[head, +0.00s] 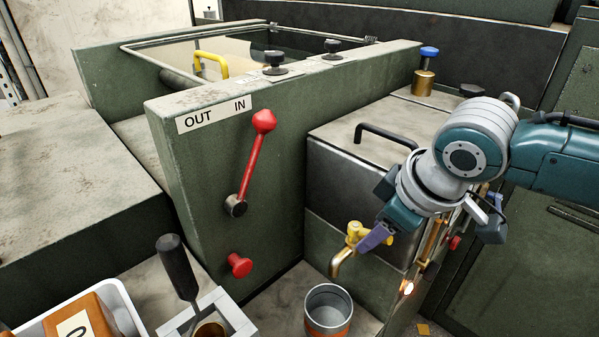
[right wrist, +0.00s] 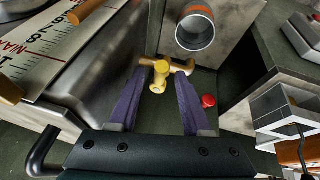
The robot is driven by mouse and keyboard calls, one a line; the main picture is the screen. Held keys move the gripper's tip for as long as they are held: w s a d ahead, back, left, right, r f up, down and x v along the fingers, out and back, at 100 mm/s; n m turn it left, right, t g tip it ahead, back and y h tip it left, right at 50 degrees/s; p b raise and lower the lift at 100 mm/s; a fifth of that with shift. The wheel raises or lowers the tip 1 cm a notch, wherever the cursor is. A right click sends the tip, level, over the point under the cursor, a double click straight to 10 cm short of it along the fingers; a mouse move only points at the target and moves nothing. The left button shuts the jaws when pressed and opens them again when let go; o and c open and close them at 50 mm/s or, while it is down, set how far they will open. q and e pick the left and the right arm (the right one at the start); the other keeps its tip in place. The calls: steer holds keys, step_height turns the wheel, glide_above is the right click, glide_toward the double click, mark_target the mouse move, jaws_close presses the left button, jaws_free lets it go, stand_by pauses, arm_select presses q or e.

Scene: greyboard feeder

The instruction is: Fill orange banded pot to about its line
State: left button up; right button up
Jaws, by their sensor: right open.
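The orange banded pot (head: 328,309) is a grey metal cup with an orange band, standing upright below the brass tap (head: 343,262). It also shows at the top of the right wrist view (right wrist: 195,30); I see no clear liquid level inside. The tap has a yellow handle (head: 354,233), which also shows in the right wrist view (right wrist: 159,76). My right gripper (head: 373,238) is at the tap. Its purple fingers are open, one on each side of the handle, and whether they touch it is unclear. My left gripper is out of view.
A red lever (head: 250,165) and red knob (head: 240,265) are on the green panel left of the tap. A dark-handled tool (head: 178,268) stands in a grey holder beside the pot. A white tray (head: 120,295) holds an orange-brown block. A marked scale (right wrist: 55,45) is beside the tap.

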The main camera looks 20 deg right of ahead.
steer(key=shift+f, duration=0.1)
jaws_close()
stand_by(0.3)
